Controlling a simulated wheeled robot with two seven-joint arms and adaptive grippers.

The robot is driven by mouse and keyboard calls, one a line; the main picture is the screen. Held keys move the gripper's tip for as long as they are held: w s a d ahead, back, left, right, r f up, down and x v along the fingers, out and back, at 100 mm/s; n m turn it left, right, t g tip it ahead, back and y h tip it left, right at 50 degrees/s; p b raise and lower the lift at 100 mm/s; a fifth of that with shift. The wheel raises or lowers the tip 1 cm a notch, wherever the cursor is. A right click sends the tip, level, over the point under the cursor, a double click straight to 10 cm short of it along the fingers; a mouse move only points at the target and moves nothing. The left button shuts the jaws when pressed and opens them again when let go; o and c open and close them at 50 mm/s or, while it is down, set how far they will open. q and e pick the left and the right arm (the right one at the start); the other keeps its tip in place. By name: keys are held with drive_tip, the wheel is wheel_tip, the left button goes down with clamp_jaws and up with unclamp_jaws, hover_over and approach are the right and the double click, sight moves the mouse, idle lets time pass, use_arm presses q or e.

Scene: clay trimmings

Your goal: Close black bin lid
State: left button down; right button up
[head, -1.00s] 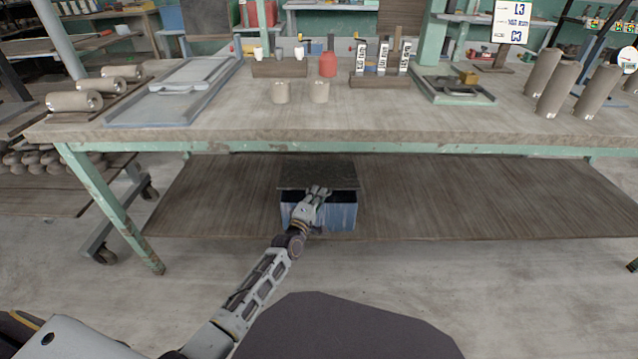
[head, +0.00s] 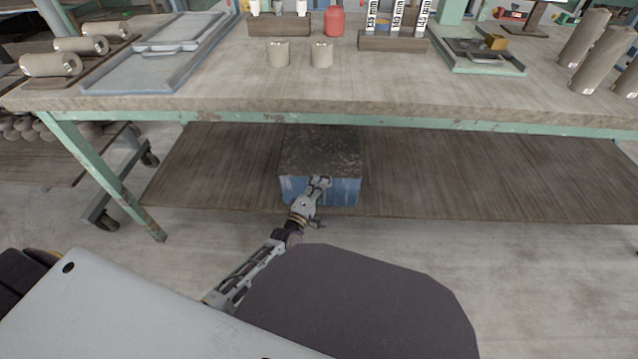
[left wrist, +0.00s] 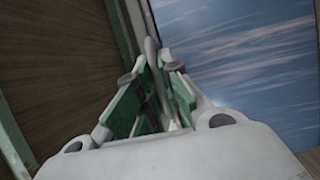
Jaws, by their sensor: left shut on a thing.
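The black bin lid (head: 322,150), dark and speckled, lies over the top of the blue bin (head: 345,191) on the lower shelf. No dark gap shows between lid and bin in the head view. My left gripper (head: 320,184) is at the bin's front, by the lid's front edge. In the left wrist view my left gripper (left wrist: 155,65) has its fingers close together beside the bin's blue wall (left wrist: 245,70). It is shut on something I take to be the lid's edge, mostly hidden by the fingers. My right gripper is not in view.
The bin stands on the wooden lower shelf (head: 450,180), which is clear on both sides. The worktable top (head: 220,95) overhangs it, with a green front rail (head: 480,126) and a green leg (head: 105,180) at the left. Clay cylinders, trays and tools stand on top.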

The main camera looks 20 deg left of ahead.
use_arm(q)
drive_tip(key=shift+f, duration=0.3)
drive_tip(key=c, duration=1.9)
unclamp_jaws()
drive_tip(key=shift+o, duration=0.2)
drive_tip(key=s+a, duration=0.1)
drive_tip(key=s, duration=1)
drive_tip(key=shift+s+a+f, duration=0.2)
drive_tip(key=shift+s+f, duration=0.2)
drive_tip(key=shift+d, duration=0.1)
